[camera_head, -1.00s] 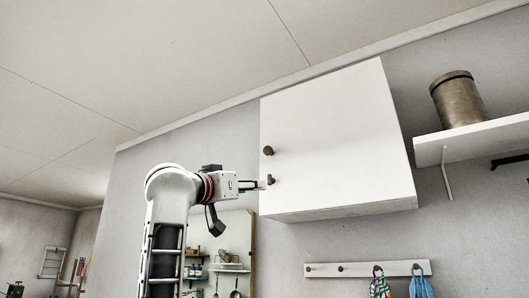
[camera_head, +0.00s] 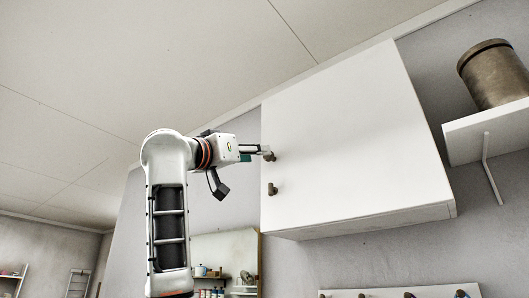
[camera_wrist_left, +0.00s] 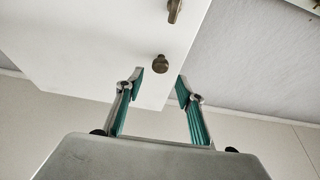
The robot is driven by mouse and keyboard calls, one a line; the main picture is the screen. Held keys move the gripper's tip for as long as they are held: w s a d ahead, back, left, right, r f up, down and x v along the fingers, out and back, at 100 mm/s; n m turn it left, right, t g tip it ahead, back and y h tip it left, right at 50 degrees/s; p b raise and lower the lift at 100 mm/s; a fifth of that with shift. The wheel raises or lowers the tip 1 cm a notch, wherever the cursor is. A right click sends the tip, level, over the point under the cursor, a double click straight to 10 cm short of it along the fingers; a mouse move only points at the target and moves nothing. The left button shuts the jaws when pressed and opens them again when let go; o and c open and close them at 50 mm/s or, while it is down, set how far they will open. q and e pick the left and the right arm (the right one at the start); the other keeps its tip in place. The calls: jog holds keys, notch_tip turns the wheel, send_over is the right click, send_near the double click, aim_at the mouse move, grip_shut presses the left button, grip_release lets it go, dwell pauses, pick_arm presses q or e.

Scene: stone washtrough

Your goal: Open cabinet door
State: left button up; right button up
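The white wall cabinet (camera_head: 345,135) hangs high on the grey wall, and its door looks closed. Two dark brass knobs sit at the left edge, an upper knob (camera_head: 270,156) and a lower knob (camera_head: 272,188). My left gripper (camera_head: 265,150) is at the upper knob, coming in from the left. In the left wrist view, my left gripper (camera_wrist_left: 160,80) is open, its green-padded fingers apart. The nearer knob (camera_wrist_left: 160,63) shows just beyond the gap between the fingertips; contact cannot be told. The other knob (camera_wrist_left: 174,10) is farther off. My right gripper is not in view.
A wall shelf (camera_head: 490,132) with a brown canister (camera_head: 492,75) is right of the cabinet. A hook rail (camera_head: 400,292) is below. An opening with shelved items (camera_head: 225,270) is lower left.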

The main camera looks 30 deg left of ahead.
pick_arm(q)
jog(key=shift+p+x, duration=0.8)
jog(key=shift+x, duration=1.6)
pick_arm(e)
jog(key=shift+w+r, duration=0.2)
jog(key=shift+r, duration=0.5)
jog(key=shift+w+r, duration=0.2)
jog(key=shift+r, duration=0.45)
pick_arm(q)
jog(key=shift+w+d+f, duration=0.1)
jog(key=shift+f, duration=0.1)
grip_shut()
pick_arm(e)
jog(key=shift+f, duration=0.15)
